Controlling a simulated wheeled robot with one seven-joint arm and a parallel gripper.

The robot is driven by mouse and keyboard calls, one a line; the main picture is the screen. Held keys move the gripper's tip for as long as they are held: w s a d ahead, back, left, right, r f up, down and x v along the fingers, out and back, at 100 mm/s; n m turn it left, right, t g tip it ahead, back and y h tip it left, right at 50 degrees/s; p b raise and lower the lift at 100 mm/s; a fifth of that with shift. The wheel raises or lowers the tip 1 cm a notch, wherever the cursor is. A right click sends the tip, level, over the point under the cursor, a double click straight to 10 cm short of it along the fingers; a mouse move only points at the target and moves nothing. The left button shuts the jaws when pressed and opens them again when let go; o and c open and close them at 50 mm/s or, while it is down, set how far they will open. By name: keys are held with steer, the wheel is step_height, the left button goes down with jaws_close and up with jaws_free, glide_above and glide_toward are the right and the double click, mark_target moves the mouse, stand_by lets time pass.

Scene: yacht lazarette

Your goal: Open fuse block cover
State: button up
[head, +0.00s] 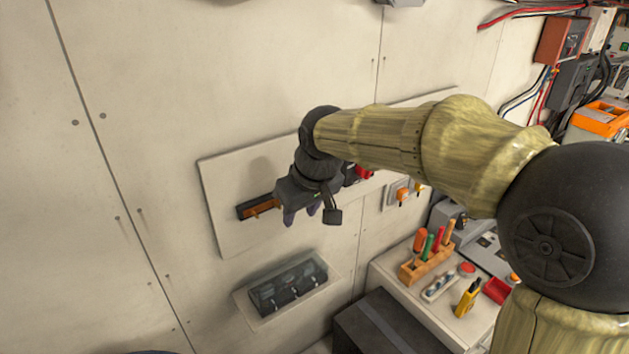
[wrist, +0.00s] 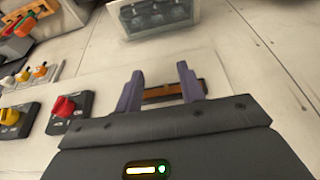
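The fuse block with a clear cover (head: 289,286) is mounted low on the wall, below the pale panel. The cover looks closed over dark parts inside. It also shows at the top edge of the wrist view (wrist: 152,14), partly cut off. My gripper (head: 300,214) is in front of the pale panel, above and apart from the fuse block. In the wrist view its two purple fingers (wrist: 160,84) are spread with nothing held. Behind them on the panel is a dark block with an orange-brown strip (wrist: 163,92).
At right, a worktop holds an orange tool rack (head: 427,264) with screwdrivers and a yellow tool (head: 467,298). A dark box (head: 385,325) stands below right. The wall at left is bare.

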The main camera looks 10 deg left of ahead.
steer(key=s+d+f+m+h+b, duration=0.1)
steer(key=s+d+f+m+b, duration=0.2)
steer(key=s+d+f, duration=0.3)
steer(key=s+d+f+m+h+b, duration=0.1)
steer(key=s+d+f+m+b, duration=0.2)
steer(key=d+f, duration=1.3)
steer(key=s+d+m, duration=0.2)
steer(key=s+d, duration=0.1)
steer(key=shift+s+d+f+m+h+b, duration=0.2)
steer(key=shift+d+f+m+h+b, duration=0.1)
steer(key=shift+f+h+b, duration=0.1)
steer(key=shift+w+a, duration=0.1)
